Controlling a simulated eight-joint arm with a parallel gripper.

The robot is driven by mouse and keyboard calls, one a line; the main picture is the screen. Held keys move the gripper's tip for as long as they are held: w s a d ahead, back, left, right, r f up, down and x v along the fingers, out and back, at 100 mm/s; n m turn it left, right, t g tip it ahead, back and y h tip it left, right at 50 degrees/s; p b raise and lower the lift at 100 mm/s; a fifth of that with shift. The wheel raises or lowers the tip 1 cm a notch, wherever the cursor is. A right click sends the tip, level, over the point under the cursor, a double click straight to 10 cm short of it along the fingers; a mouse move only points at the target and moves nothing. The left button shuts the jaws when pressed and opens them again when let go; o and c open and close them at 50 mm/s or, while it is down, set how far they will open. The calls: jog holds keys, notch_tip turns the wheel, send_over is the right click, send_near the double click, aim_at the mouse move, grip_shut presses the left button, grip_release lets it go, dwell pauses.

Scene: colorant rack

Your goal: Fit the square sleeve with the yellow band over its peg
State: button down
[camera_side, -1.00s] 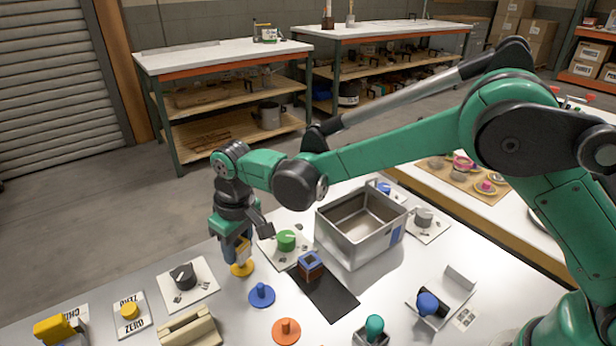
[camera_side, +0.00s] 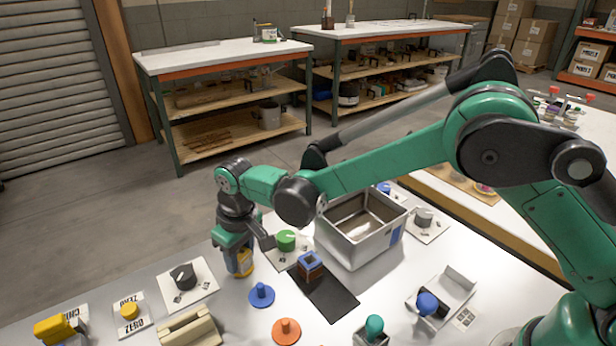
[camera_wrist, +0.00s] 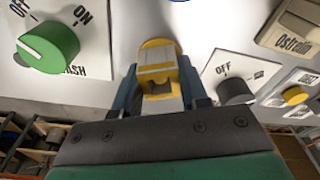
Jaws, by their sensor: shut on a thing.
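The square sleeve with the yellow band (camera_side: 244,260) is between the fingers of my gripper (camera_side: 238,264), which is shut on it. In the wrist view the sleeve (camera_wrist: 158,72) sits between both fingers of my gripper (camera_wrist: 160,92). The rounded yellow base of its peg (camera_wrist: 157,43) shows just beyond the sleeve. The sleeve is low over this base, and the peg's post is hidden. I cannot tell whether the sleeve is fully down. Another square sleeve with a blue top (camera_side: 311,264) stands on a black mat (camera_side: 327,295).
A blue peg (camera_side: 261,294) and an orange peg (camera_side: 286,330) stand nearby to the right. A green knob (camera_side: 286,240) and a dark knob (camera_side: 185,275) on plates flank my gripper. A metal bin (camera_side: 352,245) stands further right.

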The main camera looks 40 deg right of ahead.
jog(key=shift+c, duration=1.9)
grip_release()
jog(key=r, duration=0.4)
jog(key=d+r, duration=0.1)
jog(key=r, duration=0.1)
jog(key=shift+s+r, duration=0.1)
jog(key=shift+s, duration=0.25)
jog(key=s+d+r+m+t, duration=0.2)
jog(key=s+d+r, duration=0.1)
jog(key=d+r, duration=0.45)
jog(key=s+d+m+t, duration=0.2)
jog(key=s+d+t, duration=0.2)
jog(key=s+d, duration=0.6)
jog(key=shift+s+d+f+h, duration=0.25)
jog(key=shift+f+h, duration=0.05)
jog(key=shift+f, duration=0.05)
